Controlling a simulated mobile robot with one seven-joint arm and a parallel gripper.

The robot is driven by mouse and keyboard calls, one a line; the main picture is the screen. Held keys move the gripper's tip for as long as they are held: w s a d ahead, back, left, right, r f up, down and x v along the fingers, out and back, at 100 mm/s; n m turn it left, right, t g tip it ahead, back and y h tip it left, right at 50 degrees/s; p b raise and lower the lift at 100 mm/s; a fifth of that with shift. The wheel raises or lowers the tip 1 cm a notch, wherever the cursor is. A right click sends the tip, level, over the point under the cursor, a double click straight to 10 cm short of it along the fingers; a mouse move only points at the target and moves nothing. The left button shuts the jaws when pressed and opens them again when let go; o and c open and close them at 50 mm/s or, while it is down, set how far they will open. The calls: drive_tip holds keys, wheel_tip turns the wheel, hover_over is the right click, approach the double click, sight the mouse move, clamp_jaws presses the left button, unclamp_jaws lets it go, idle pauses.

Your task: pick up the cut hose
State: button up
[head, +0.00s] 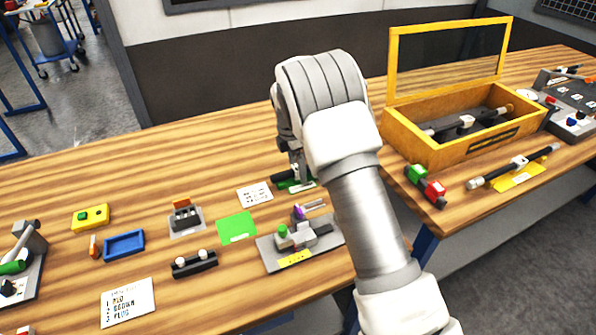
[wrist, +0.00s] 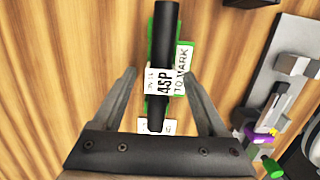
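The cut hose is a short black cylinder (wrist: 166,30) with a white printed band reading 4SP around its middle. It lies on a green and white card (wrist: 182,70) on the wooden table. In the head view, part of the hose (head: 283,177) shows beside my gripper, and my arm hides the rest. My gripper (wrist: 158,74) is open, with one finger to each side of the hose in the wrist view and nothing held. In the head view, my gripper (head: 298,174) points down close over the hose. Whether the fingers reach down to its level I cannot tell.
A grey fixture plate (head: 268,257) with small parts is near my gripper, partly behind my arm. A yellow open-lidded box (head: 400,136) stands to the right. A green card (head: 236,228), a blue tray (head: 124,244) and small parts lie left. The table's back left is clear.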

clamp_jaws()
drive_tip(key=shift+r, duration=0.1)
wheel_tip(320, 180, up, 9)
drive_tip(key=shift+r, duration=0.15)
drive_tip(key=s+d+f+p, duration=0.1)
drive_tip(key=s+d+p, duration=0.1)
drive_tip(key=s, duration=0.7)
drive_tip(key=s+d+f+p, duration=0.1)
drive_tip(key=s+d+p, duration=0.2)
drive_tip(key=s, duration=0.6)
drive_tip(key=shift+s+d+f, duration=0.15)
drive_tip(key=shift+s+d, duration=0.15)
drive_tip(key=shift+s, duration=0.1)
